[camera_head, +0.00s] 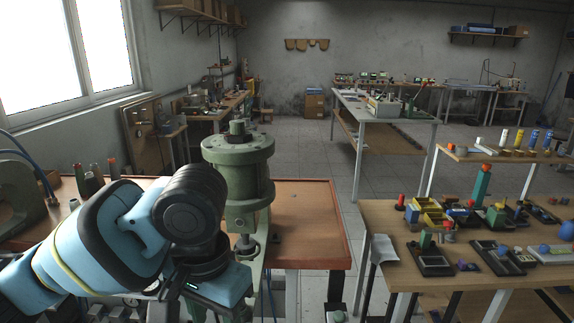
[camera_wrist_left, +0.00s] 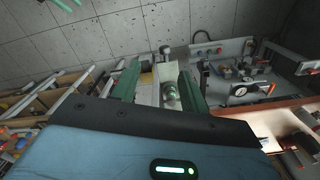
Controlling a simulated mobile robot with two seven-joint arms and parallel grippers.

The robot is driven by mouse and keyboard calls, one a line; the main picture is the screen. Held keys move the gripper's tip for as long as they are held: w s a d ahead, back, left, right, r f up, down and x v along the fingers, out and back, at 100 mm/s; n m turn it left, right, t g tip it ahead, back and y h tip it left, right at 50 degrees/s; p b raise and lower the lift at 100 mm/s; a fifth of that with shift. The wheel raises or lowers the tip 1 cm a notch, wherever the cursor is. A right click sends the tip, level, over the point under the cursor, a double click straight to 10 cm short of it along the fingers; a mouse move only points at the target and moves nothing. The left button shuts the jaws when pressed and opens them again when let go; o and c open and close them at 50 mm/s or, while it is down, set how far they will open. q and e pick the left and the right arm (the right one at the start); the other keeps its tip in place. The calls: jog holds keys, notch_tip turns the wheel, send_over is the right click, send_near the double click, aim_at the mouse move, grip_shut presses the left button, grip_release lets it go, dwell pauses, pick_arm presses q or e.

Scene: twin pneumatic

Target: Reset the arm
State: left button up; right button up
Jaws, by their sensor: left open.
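My left arm comes in from the left in the head view, and its blue wrist end (camera_head: 215,285) is beside the green press. Its fingers are hidden there. In the left wrist view, the left gripper (camera_wrist_left: 158,84) is open, with a green finger on each side and nothing visibly held. A small greenish metal part (camera_wrist_left: 170,93) shows between the fingers; I cannot tell how far beyond them it is. The green pneumatic press (camera_head: 238,170) stands upright on the orange-brown bench (camera_head: 308,225), partly covered by my arm. My right gripper is not in view.
A wooden table (camera_head: 385,215) with bins, blocks and small devices stands at the right. A grey-topped table (camera_head: 350,100) stands farther back. The bench top right of the press is mostly clear. In the left wrist view, a grey panel with knobs (camera_wrist_left: 225,50) lies beyond the fingers.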

pick_arm(q)
jog(key=s+d+f+t+h, duration=0.1)
jog(key=s+d+f+h, duration=0.15)
jog(key=f, duration=0.65)
jog(key=s+d+f+t+h, duration=0.1)
jog(key=s+d+f+h, duration=0.2)
jog(key=f, duration=0.6)
jog(key=s+a+f+n+y, duration=0.2)
jog(key=s+a+f+y, duration=0.1)
jog(key=s+a+f, duration=0.45)
jog(key=s+a+f+n+y, duration=0.1)
jog(key=s+a+f+y, duration=0.1)
jog(key=s+a+f, duration=0.55)
jog(key=w+a+f+t+h, duration=0.1)
jog(key=w+f+t, duration=0.5)
jog(key=f+t, duration=0.1)
jog(key=shift+f+t, duration=0.2)
jog(key=shift+t, duration=0.1)
